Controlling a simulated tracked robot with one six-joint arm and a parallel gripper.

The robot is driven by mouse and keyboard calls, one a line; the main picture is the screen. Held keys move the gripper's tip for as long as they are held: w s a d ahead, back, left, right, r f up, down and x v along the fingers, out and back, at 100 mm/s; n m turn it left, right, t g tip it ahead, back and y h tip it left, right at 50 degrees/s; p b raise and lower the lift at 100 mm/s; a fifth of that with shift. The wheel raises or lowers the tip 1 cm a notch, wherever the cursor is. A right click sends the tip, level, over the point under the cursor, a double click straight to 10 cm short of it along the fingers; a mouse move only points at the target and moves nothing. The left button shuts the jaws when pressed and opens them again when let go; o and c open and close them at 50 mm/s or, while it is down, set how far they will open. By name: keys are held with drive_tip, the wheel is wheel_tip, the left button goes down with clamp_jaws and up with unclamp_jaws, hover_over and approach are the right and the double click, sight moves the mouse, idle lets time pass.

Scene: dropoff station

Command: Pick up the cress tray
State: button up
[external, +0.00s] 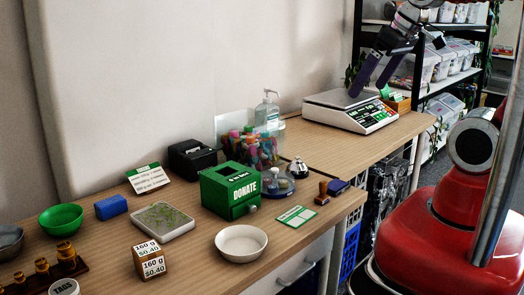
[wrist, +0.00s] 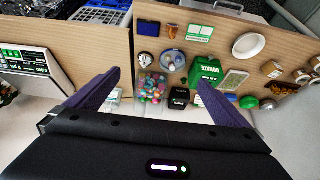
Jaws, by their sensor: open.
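The cress tray (external: 163,220) is a shallow whitish tray with green sprouts, lying flat on the wooden counter left of the green donation box. It also shows in the wrist view (wrist: 235,79), small, beside that box. My gripper (external: 369,88) is up at the upper right of the external view, above the scale and far from the tray. Its two purple fingers are apart and empty. In the wrist view my gripper (wrist: 158,78) spreads over the counter, with the tray to the right of its right finger.
The green donation box (external: 231,190) stands right of the tray, with a white bowl (external: 241,243) and price block (external: 149,260) in front. A blue sponge (external: 111,208), green bowl (external: 61,219) and black printer (external: 192,157) are nearby. The scale (external: 351,111) stands farther right.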

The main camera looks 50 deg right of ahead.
drive_tip(key=w+a+r+n+t+h, duration=0.1)
drive_tip(key=w+a+r+n+h, duration=0.1)
drive_tip(key=w+a+n, duration=0.55)
drive_tip(key=w+a+r+n+t+h, duration=0.25)
drive_tip(key=w+a+n, duration=0.25)
drive_tip(key=w+n, duration=0.55)
drive_tip(key=a+n+t+y, duration=0.45)
drive_tip(key=a+n, duration=1.35)
drive_tip(key=a, duration=1.1)
approach(178, 229)
drive_tip(key=shift+w+d+r, duration=0.15)
drive_tip(key=shift+w+r, duration=0.25)
drive_tip(key=shift+r, duration=0.15)
drive_tip(key=shift+w+d+r, duration=0.15)
drive_tip(key=shift+w+r, duration=0.3)
drive_tip(key=shift+r, duration=0.1)
drive_tip(key=shift+f, duration=0.1)
drive_tip(key=shift+w, duration=0.1)
drive_tip(key=x, duration=0.8)
drive_tip(key=shift+w+a+f, duration=0.15)
drive_tip(key=shift+w, duration=0.05)
